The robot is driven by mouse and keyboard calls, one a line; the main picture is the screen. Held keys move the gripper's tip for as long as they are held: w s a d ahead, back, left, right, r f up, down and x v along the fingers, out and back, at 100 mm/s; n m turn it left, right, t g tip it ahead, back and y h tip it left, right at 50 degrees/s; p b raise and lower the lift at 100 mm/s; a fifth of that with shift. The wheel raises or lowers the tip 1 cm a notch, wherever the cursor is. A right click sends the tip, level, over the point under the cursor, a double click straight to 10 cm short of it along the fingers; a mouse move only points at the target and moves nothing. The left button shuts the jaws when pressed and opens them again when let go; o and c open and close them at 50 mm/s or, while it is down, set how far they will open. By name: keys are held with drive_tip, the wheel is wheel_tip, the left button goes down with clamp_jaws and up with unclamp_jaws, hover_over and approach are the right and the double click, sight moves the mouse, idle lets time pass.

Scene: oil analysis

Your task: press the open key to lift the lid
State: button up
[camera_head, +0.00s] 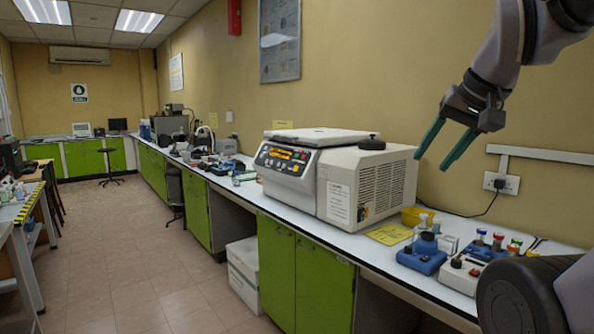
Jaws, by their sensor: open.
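The centrifuge-like machine (338,190) stands on the long bench, cream and white with a vented right side. Its flat lid (318,137) lies closed on top at the left. Its control panel (283,158) on the front left has an orange display and several small coloured keys; the open key is too small to pick out. My gripper (439,148) hangs in the air above and right of the machine, near the wall. Its two green fingers are spread apart, with nothing between them, and point down and left. It is clear of the panel.
A yellow bowl (416,217), a yellow sheet (389,234), a blue device (422,256) and several tube holders crowd the bench right of the machine. A wall socket (502,183) with a cable is behind. Floor (160,260) left of the green cabinets is clear.

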drive_tip(key=shift+c, duration=0.3)
clamp_jaws()
idle(1.6)
